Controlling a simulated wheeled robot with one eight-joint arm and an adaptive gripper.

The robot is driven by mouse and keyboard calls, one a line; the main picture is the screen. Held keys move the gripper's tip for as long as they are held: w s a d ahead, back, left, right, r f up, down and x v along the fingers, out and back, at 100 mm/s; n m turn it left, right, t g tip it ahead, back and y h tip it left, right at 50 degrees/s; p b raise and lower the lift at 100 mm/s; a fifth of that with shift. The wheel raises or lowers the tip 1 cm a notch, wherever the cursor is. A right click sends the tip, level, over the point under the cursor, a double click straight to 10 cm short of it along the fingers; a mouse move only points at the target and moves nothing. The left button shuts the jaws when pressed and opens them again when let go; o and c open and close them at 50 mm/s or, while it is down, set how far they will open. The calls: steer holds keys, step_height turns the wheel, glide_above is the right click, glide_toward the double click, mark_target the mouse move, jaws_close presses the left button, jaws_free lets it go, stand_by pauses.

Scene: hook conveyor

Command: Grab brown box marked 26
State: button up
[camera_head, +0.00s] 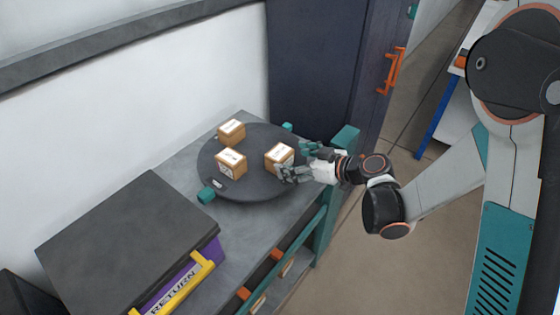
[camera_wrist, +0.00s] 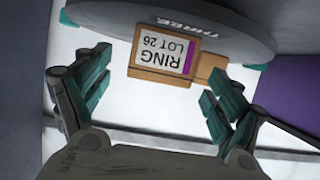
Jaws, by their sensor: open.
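The brown box marked "RING LOT 26" (camera_wrist: 160,52) shows upside down in the wrist view, straight ahead between the two spread fingers. Its white label has a purple stripe. In the head view the brown box closest to my gripper (camera_head: 276,158) sits on the right part of a dark round turntable (camera_head: 250,190); its print is too small to read there. My gripper (camera_head: 302,163) is open and empty at that box's right side. In the wrist view both teal-padded fingers of my gripper (camera_wrist: 158,85) look clear of the box.
Two other brown boxes, one at the back (camera_head: 231,132) and one at left front (camera_head: 231,163), share the turntable. A dark-lidded purple bin marked "RETURN" (camera_head: 165,285) stands at lower left. A teal post (camera_head: 343,140) rises by my wrist. A dark cabinet (camera_head: 315,60) stands behind.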

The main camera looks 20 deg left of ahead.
mark_target(287, 159)
steer(key=shift+b+x, duration=0.85)
steer(key=shift+x, duration=2)
steer(key=shift+s, duration=0.15)
steer(key=c, duration=1.2)
